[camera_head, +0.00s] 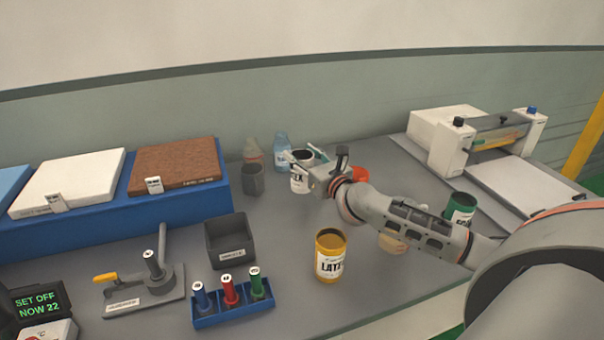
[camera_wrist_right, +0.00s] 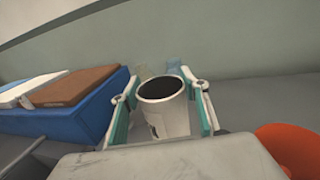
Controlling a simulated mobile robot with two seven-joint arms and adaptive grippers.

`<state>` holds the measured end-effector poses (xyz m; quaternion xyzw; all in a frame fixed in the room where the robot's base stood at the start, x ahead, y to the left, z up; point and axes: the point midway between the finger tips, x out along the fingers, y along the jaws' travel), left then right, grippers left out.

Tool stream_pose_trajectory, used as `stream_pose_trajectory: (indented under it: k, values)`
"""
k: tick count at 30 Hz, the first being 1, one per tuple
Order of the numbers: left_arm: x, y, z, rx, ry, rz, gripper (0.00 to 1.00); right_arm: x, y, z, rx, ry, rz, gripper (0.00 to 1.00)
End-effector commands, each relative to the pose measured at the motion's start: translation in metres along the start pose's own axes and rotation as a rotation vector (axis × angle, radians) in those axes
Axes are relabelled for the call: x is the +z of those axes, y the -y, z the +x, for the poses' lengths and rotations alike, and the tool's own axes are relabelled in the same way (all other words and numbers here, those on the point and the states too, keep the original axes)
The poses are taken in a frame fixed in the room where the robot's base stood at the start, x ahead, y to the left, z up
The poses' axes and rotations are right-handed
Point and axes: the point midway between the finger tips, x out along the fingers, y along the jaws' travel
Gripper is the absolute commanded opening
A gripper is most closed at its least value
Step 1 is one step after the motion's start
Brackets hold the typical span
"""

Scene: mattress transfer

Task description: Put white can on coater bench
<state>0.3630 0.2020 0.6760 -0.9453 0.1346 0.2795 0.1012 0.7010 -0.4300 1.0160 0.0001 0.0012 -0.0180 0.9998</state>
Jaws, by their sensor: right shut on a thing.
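The white can (camera_head: 299,184) is near the back of the grey table, upright or nearly so, with an open dark top. My right gripper (camera_head: 302,160) reaches it from the right and is shut on it. In the right wrist view, the white can (camera_wrist_right: 174,120) sits between the two fingers of the gripper (camera_wrist_right: 160,85). I cannot tell whether its base touches the table. A coater (camera_head: 490,145) with a flat pale bed (camera_head: 525,187) stands at the right, apart from the can. My left gripper is not in view.
A yellow can (camera_head: 330,262) stands in front of my right arm. A green can (camera_head: 459,210) and an orange-red can (camera_head: 360,174) stand near the arm. Bottles (camera_head: 282,150) and a grey cup (camera_head: 253,180) are at the back. A dark bin (camera_head: 230,236) and vial rack (camera_head: 233,316) stand left.

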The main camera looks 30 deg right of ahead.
Motion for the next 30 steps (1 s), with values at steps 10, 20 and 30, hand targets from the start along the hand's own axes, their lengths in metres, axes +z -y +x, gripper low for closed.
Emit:
stream_pose_trajectory:
  k: [10, 20, 30]
  values:
    - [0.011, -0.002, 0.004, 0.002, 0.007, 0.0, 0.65, -0.028, 0.0, 0.0, 0.0, 0.0, 0.0, 0.19]
    - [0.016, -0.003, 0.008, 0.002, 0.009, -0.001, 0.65, -0.05, 0.0, 0.0, 0.0, 0.003, -0.001, 0.19]
    - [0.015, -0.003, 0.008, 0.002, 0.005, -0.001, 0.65, -0.053, 0.0, 0.0, 0.0, 0.001, -0.001, 0.61]
